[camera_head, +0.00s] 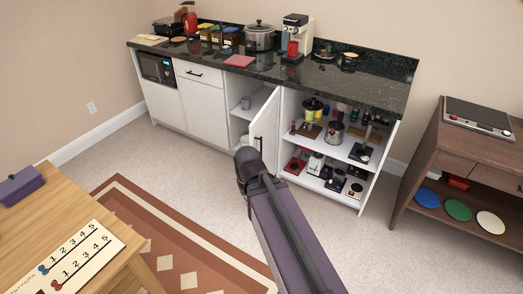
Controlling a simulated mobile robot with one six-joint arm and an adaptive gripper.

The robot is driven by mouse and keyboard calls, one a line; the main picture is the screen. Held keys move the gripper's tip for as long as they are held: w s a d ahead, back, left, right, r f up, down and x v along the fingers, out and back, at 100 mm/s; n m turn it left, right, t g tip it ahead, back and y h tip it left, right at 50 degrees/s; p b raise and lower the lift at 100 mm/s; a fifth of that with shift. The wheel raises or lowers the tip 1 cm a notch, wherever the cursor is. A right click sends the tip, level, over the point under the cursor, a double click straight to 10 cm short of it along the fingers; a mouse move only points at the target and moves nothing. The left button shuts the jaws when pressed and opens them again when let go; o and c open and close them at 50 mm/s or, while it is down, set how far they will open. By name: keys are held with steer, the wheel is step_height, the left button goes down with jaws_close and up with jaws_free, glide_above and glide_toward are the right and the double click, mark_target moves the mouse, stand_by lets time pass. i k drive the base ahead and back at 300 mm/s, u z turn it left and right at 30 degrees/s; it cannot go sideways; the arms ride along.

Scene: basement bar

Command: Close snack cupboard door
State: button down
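A white cupboard door (266,126) in the counter unit stands open, swung out toward me, with a dark handle on its face. To its left is an open compartment with a shelf (258,101) and a pale mug (245,103) on it. To its right an open section (382,150) holds bottles and small appliances on its shelves. I cannot tell which compartment is the snack cupboard. My purple arm rises from the bottom, and its dark joint appears just in front of the door's lower left. My gripper cannot be made out; the arm seems to hide it.
The dark countertop (345,85) carries a slow cooker (260,38) and coffee maker (296,35). A wooden table (60,210) with a board game stands at left. A brown cabinet (432,140) stands at right. Carpet and a patterned rug (165,230) lie before the cupboards.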

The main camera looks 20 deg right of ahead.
mark_target(264, 130)
steer(key=z, duration=0.05)
steer(key=i, duration=1)
steer(key=u, duration=0.05)
